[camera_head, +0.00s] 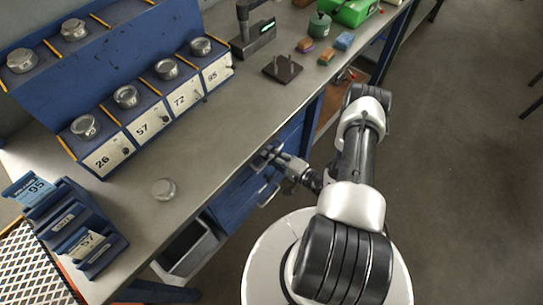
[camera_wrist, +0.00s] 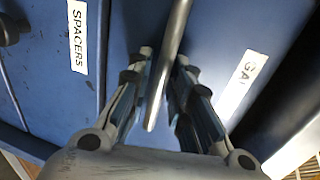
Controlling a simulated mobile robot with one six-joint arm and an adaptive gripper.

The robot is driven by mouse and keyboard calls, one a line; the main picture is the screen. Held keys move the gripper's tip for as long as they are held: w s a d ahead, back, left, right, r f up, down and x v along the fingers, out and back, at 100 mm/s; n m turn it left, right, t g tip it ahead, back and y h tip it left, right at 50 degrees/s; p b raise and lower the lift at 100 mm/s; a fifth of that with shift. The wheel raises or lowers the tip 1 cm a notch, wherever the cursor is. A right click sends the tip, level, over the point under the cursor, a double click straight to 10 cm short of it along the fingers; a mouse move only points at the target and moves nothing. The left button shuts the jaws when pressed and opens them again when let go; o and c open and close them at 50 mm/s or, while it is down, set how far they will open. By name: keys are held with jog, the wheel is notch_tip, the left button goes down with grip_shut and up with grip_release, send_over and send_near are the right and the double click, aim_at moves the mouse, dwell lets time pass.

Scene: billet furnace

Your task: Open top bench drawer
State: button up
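The blue bench drawers (camera_head: 240,195) sit under the bench top in the head view. In the wrist view, one blue drawer front (camera_wrist: 222,45) carries a white label starting "GA", partly cut off. A grey bar handle (camera_wrist: 165,70) stands out from this front. My gripper (camera_wrist: 163,68) is open, with one finger on each side of the handle and small gaps beside the bar. In the head view my gripper (camera_head: 266,157) is at the drawer fronts, just below the bench edge. The drawer appears shut.
A neighbouring front (camera_wrist: 50,70) is labelled "SPACERS". A grey bin (camera_head: 188,250) hangs below the bench front. The bench top (camera_head: 215,130) holds a blue numbered rack (camera_head: 120,75), a loose round metal piece (camera_head: 163,189) and a card holder (camera_head: 75,225). The floor to the right is clear.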

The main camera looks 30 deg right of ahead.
jog(key=shift+c, duration=0.2)
grip_shut()
dwell(0.4)
